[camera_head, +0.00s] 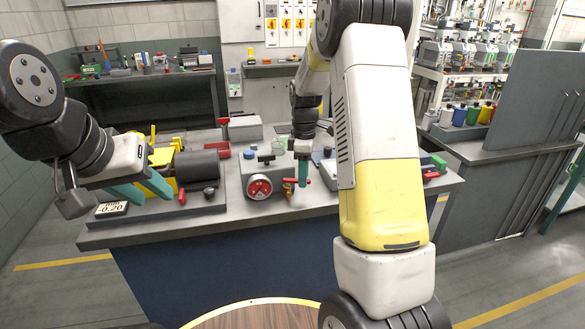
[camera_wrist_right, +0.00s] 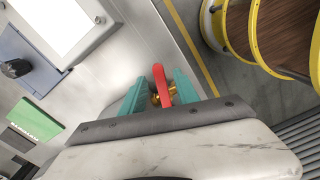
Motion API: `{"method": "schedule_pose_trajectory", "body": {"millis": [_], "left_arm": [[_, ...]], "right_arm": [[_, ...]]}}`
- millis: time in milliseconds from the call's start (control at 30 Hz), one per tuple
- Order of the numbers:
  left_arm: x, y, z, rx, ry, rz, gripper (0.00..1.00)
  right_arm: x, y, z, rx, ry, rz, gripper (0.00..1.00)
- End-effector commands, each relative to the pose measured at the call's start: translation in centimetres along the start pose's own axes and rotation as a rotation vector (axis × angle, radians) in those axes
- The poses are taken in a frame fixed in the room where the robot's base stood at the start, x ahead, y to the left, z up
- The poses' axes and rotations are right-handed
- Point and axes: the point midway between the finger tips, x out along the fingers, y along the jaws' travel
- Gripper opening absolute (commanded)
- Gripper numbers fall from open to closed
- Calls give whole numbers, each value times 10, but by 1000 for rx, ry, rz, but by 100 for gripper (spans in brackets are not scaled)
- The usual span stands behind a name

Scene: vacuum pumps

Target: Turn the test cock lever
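The test cock has a red lever (camera_head: 290,182) and a brass body (camera_head: 289,193). It sits on the front of a grey pump box (camera_head: 262,172) with a round red-rimmed gauge (camera_head: 259,187). My right gripper (camera_head: 303,172) reaches down beside the cock. In the right wrist view the red lever (camera_wrist_right: 161,85) stands between the two teal fingers (camera_wrist_right: 160,82), with narrow gaps on both sides. Brass (camera_wrist_right: 155,99) shows behind it. The right gripper is open around the lever. My left gripper (camera_head: 145,190) is open and empty, over the left part of the bench.
A yellow and black pump (camera_head: 190,165) and a digital readout (camera_head: 111,208) stand on the left of the bench (camera_head: 220,217). More equipment with a red handle (camera_head: 432,176) is at the right. A grey panel (camera_head: 535,85) rises further right.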

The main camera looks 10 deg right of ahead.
Motion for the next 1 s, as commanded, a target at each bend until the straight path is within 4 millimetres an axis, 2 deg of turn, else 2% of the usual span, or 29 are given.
{"method": "schedule_pose_trajectory", "body": {"millis": [33,200,1000], "left_arm": [[0,0,0,0,0,0,36],[0,0,0,0,0,0,36],[0,0,0,0,0,0,36]], "right_arm": [[0,0,0,0,0,0,29],[0,0,0,0,0,0,0],[-1,0,0,0,0,1,0]]}}
